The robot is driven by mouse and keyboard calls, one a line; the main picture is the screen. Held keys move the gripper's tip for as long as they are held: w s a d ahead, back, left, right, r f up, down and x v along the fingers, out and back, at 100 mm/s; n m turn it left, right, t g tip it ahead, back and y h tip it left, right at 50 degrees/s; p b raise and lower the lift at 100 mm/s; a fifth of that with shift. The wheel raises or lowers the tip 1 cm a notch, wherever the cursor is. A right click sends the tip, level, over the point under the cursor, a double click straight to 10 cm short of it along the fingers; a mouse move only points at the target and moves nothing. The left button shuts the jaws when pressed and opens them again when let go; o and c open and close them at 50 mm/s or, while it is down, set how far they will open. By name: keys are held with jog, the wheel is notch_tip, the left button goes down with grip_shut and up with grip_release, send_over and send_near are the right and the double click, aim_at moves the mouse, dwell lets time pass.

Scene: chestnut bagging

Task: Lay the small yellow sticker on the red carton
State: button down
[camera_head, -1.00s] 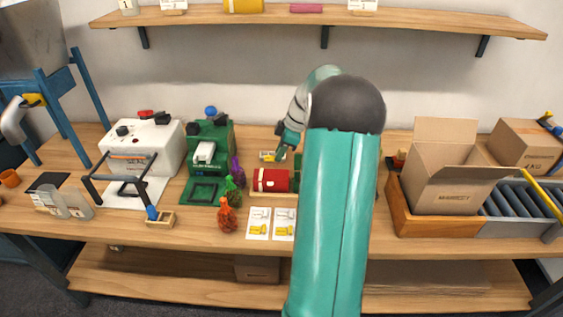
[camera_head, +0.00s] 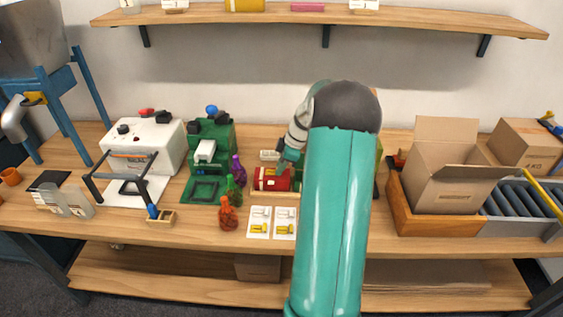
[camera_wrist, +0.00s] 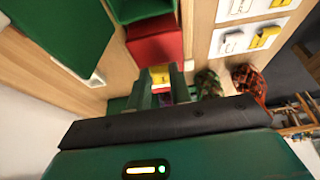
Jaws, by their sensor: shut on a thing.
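The red carton (camera_head: 265,184) lies on the bench right of the purple and green net bags. It also shows in the wrist view (camera_wrist: 155,47), just beyond my fingertips. My gripper (camera_wrist: 160,86) is shut on the small yellow sticker (camera_wrist: 160,74), which shows between the fingertips and against the near side of the red carton in the picture. I cannot tell whether the sticker touches the carton. In the head view my gripper (camera_head: 287,163) is over the carton's back right part, and my arm hides what lies to the right.
Purple, green and orange net bags (camera_head: 227,214) stand left of the carton. Two printed cards (camera_head: 259,222) lie in front. A green machine (camera_head: 211,150) stands further left; an open cardboard box (camera_head: 440,190) stands at the right. A small pale holder (camera_head: 268,155) sits behind the carton.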

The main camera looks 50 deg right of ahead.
dwell(0.8)
jog(key=c, duration=1.2)
grip_release()
jog(key=shift+r, duration=3.45)
